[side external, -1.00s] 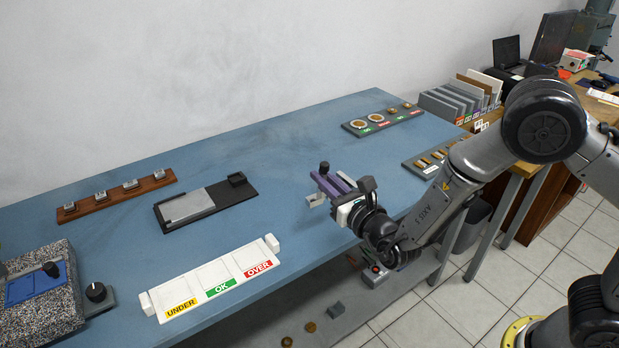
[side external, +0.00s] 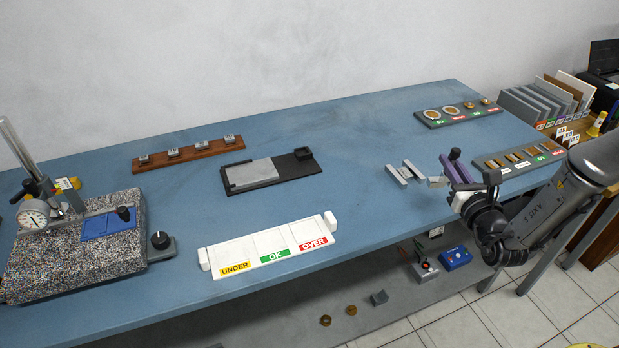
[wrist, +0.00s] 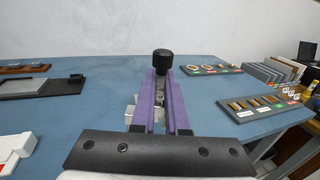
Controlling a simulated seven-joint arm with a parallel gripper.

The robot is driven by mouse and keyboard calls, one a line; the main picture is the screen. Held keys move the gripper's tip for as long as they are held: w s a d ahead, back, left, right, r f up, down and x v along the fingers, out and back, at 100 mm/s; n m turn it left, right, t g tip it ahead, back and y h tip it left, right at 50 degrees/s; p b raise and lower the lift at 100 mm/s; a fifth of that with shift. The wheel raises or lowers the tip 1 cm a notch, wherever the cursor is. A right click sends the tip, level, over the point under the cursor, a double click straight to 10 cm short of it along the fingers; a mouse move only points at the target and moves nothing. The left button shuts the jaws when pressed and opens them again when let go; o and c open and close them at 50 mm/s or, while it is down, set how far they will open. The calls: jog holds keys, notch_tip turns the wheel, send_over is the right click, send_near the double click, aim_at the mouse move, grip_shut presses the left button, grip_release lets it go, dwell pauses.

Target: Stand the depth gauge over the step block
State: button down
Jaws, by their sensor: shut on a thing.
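My gripper (side external: 463,182) is at the right of the blue table, near its front edge. Its purple fingers are shut on a grey piece with a black knob (wrist: 162,62), which I take to be the depth gauge. The black knob also shows in the side view (side external: 454,154). A grey end (side external: 438,182) sticks out left of the fingers. A pale grey stepped or split block (side external: 404,172), perhaps the step block, lies on the table just left of my gripper, apart from it. In the wrist view it is partly hidden behind the fingers.
A black fixture (side external: 305,166) holds a grey plate (side external: 252,174). A white UNDER/OK/OVER tray (side external: 270,248) is at the front. A granite stand with a dial gauge (side external: 33,215) is at left. Labelled racks (side external: 455,114) (side external: 520,157) are at right.

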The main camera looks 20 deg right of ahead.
jog(key=shift+w+a+f, duration=0.2)
jog(key=shift+w+a, duration=0.05)
jog(key=w+a+r+n+y, duration=0.1)
jog(key=w+a+n+y, duration=0.15)
jog(key=w+a, duration=0.45)
jog(key=w+a+r+n+y, duration=0.1)
jog(key=w+a+r+y, duration=0.15)
jog(key=w, duration=0.85)
jog(key=shift+t, duration=0.4)
jog(key=w+f, duration=0.3)
jog(key=w, duration=0.1)
jog(key=w+a+f, duration=0.1)
jog(key=w+f, duration=0.3)
jog(key=w, duration=0.1)
jog(key=w+a+f, duration=0.1)
jog(key=w+f, duration=0.3)
jog(key=shift+w, duration=0.3)
jog(key=shift+w+f, duration=0.25)
jog(key=shift+f, duration=1.65)
jog(key=shift+f, duration=0.15)
jog(key=c, duration=0.9)
grip_release()
jog(key=shift+f, duration=0.1)
